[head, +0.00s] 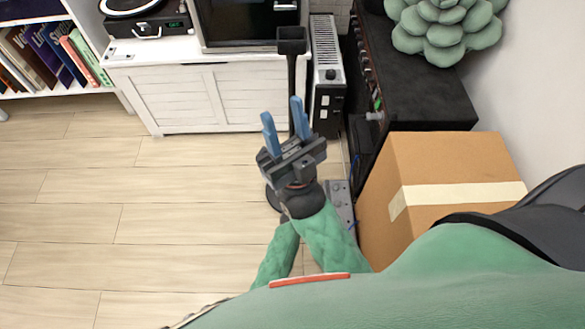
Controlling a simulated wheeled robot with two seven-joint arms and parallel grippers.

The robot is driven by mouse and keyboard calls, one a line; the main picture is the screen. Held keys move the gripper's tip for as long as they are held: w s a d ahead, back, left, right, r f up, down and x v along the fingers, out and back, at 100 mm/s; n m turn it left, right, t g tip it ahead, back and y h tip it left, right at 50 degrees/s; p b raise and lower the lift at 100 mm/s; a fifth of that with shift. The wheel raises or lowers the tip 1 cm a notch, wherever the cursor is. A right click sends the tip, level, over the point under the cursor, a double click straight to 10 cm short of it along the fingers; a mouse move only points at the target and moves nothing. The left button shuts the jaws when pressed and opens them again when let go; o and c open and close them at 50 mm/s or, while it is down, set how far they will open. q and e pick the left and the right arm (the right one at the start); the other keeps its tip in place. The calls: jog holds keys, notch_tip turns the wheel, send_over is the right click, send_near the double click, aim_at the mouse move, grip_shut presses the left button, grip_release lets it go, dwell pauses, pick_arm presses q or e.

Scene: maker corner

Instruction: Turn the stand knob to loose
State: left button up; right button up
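A slim black stand (291,72) rises from the floor in the middle of the head view, with a squarish black head at its top. Its dark round base shows partly beside my wrist. My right gripper (282,114) is in front of the pole, its two blue fingers apart and pointing away from me. The pole passes behind the finger on the right, and I see nothing held between the fingers. I cannot make out the knob; the gripper hides the lower part of the pole. My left gripper is out of view.
A white cabinet (200,98) and a panel heater (327,80) stand behind the stand. A black amplifier (430,95) and a cardboard box (450,165) crowd the right side. A grey pedalboard (342,203) lies by the box. The wooden floor (130,215) at left is clear.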

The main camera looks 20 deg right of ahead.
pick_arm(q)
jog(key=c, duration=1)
